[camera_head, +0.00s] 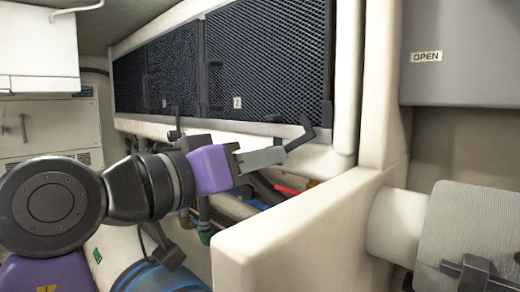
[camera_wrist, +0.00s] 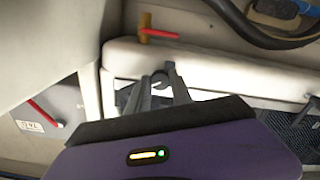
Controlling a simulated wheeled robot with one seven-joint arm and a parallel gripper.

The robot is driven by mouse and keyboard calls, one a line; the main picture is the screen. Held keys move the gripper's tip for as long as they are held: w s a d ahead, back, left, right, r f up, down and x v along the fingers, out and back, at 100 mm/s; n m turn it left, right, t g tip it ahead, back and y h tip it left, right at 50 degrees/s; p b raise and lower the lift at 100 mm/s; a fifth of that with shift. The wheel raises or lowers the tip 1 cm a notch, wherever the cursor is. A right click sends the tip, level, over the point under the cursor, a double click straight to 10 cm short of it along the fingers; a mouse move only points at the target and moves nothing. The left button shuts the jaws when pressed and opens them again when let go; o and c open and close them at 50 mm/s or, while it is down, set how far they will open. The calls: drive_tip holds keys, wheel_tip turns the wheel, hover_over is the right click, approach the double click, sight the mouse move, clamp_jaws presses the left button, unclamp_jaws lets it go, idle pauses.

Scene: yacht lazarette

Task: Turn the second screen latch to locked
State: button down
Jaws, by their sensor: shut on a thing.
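The second screen (camera_head: 270,60) is a dark mesh panel in a cream frame, marked with a small "2" label (camera_head: 237,102). My gripper (camera_head: 288,148) is at the frame's lower right corner, by a dark bent latch (camera_head: 306,126). In the wrist view, my gripper (camera_wrist: 160,84) has its two dark fingers closed around a small dark rounded piece (camera_wrist: 159,77), which appears to be the latch. The fingers hide most of it, so its exact angle cannot be told.
A cream partition (camera_head: 290,225) stands close below my gripper. A red handle (camera_head: 287,190) and hoses lie behind it. A grey box labelled "OPEN" (camera_head: 427,57) hangs at the right.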

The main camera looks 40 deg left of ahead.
drive_tip(key=shift+r+n+p, duration=0.1)
drive_tip(key=shift+n+p, duration=3.7)
drive_tip(key=shift+n, duration=2.2)
drive_tip(key=c, duration=1.1)
unclamp_jaws()
drive_tip(key=shift+c, duration=0.2)
drive_tip(key=shift+s, duration=0.15)
drive_tip(key=s+b, duration=0.2)
drive_tip(key=s, duration=0.5)
drive_tip(key=shift+s+a+b, duration=0.3)
